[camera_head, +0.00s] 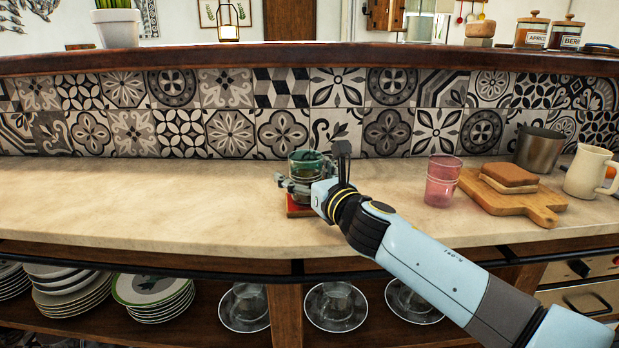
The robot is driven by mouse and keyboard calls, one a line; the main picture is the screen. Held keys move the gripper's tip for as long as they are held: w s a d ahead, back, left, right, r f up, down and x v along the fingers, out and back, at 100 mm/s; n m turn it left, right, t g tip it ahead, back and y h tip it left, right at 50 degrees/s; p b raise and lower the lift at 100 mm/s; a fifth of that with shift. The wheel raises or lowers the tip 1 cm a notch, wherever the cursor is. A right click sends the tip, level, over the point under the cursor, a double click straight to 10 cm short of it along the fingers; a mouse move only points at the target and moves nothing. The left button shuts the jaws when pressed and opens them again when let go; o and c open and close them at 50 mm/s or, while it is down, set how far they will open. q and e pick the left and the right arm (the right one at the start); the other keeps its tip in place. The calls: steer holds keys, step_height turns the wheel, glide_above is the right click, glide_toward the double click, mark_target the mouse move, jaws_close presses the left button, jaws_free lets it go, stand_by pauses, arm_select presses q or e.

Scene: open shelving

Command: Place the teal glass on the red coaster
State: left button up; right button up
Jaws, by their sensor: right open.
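The teal glass (305,160) is upright at the middle of the counter, over the red coaster (297,209). Its base is hidden behind my right gripper, so full contact with the coaster cannot be seen. Only the coaster's front left part shows. My right gripper (311,170) is open at the glass, one finger in front and to the left, the other standing up at its right side. Whether the fingers touch the glass cannot be told. My left gripper is not in view.
A pink glass (442,181) and a wooden board (515,198) with a sandwich (509,178) stand to the right. A metal cup (538,151) and a cream pitcher (589,172) are further right. The counter's left side is clear. A tiled wall and raised ledge close the back.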

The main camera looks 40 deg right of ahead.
steer(key=s, duration=0.3)
steer(key=s+a+b, duration=0.1)
steer(key=s, duration=0.7)
steer(key=shift+s+a, duration=0.15)
steer(key=shift+a, duration=0.05)
steer(key=shift+s+r+b, duration=0.1)
steer(key=shift+s+b, duration=0.2)
steer(key=shift+s, duration=0.05)
